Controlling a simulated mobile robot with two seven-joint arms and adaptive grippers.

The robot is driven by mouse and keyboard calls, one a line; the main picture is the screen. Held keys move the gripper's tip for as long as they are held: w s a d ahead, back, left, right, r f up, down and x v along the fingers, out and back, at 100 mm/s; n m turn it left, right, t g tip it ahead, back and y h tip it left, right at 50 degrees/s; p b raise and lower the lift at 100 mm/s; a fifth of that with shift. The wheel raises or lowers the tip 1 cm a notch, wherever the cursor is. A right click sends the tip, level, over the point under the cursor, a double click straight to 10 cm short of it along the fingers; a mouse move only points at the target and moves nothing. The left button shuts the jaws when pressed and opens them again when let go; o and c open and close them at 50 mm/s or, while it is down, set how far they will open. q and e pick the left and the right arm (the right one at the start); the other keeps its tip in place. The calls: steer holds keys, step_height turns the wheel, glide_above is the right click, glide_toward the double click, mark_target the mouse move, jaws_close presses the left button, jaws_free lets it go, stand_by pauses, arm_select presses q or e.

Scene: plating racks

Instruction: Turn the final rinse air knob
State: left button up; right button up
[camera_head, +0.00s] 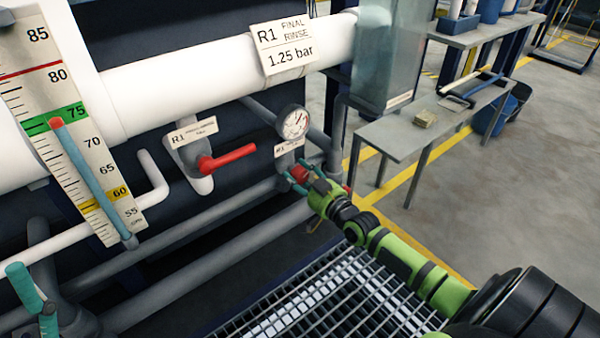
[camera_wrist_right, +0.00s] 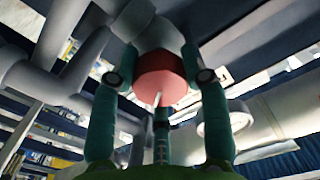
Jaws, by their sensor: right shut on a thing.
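The red final rinse air knob (camera_wrist_right: 160,76) sits between the fingers of my right gripper in the right wrist view, with a pale pointer mark on it. In the head view the knob is mostly hidden by the right gripper (camera_head: 300,177), below the round pressure gauge (camera_head: 294,122). My right gripper is shut on the knob. A white sign (camera_head: 286,44) above reads "R1 FINAL RINSE 1.25 bar". Teal fingers of my left gripper (camera_head: 35,297) show at the lower left edge, only in part, away from the knob; their opening is unclear.
A red valve lever (camera_head: 228,157) is on the pipework left of the gauge, under an R1 label. A thermometer scale (camera_head: 70,130) stands at the left. Metal grating (camera_head: 330,300) lies below my right arm. A grey bench (camera_head: 400,135) stands to the right, with open floor beyond.

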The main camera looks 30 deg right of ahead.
steer(key=o, duration=1.2)
steer(key=shift+c, duration=0.2)
steer(key=shift+s, duration=0.1)
steer(key=s, duration=1.1)
steer(key=shift+s+d, duration=0.35)
steer(key=shift+d, duration=0.1)
